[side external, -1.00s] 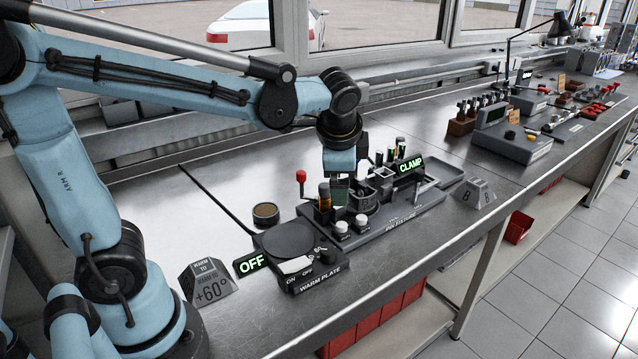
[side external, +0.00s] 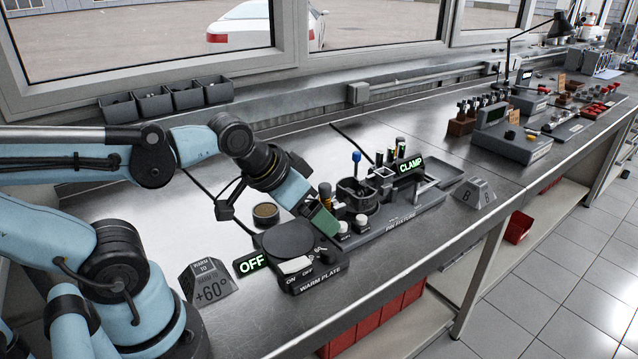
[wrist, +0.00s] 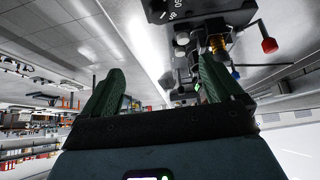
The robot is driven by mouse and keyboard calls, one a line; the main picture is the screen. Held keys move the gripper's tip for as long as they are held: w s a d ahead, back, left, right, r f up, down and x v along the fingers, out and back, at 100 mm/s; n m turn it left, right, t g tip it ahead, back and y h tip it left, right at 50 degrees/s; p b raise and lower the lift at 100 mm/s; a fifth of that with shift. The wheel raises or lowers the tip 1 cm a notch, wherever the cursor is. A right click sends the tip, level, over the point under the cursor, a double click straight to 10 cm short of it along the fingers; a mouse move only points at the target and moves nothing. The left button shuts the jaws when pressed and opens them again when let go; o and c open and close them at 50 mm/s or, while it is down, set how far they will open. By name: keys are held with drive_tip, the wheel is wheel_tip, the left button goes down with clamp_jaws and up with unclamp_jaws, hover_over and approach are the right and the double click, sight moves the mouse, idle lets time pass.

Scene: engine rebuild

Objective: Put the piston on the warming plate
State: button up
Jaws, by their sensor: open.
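The warming plate (side external: 289,237), labelled WARM PLATE, is a dark round disc on a black base. Its top is bare and a lit sign beside it reads OFF. A dark, open-topped round part (side external: 357,195), which looks like the piston, sits in the pin fixture (side external: 405,207); I cannot make it out for certain. My gripper (side external: 325,223) is tilted, with its green fingertips above and right of the disc in the picture, in front of the fixture's left end. In the wrist view my gripper (wrist: 160,88) shows two green fingers spread apart with nothing between them.
A blue-knobbed lever (side external: 356,157) and a lit CLAMP sign (side external: 410,164) stand at the fixture. A red knob (wrist: 268,45) shows in the wrist view.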

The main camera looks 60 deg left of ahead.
drive_tip(key=w+a+r+m+g, duration=0.2)
drive_tip(key=w+r+m, duration=0.3)
drive_tip(key=w, duration=0.1)
drive_tip(key=m+g, duration=0.5)
drive_tip(key=m, duration=0.7)
hover_over(357, 187)
drive_tip(key=s+d, duration=0.1)
drive_tip(key=d, duration=0.1)
wheel_tip(357, 187, down, 3)
drive_tip(key=f, duration=1.1)
drive_tip(key=shift+s+a+f, duration=0.25)
drive_tip(key=shift+f, duration=0.05)
drive_tip(key=shift+c, duration=0.2)
drive_tip(key=shift+r, duration=0.1)
drive_tip(key=c, duration=1.5)
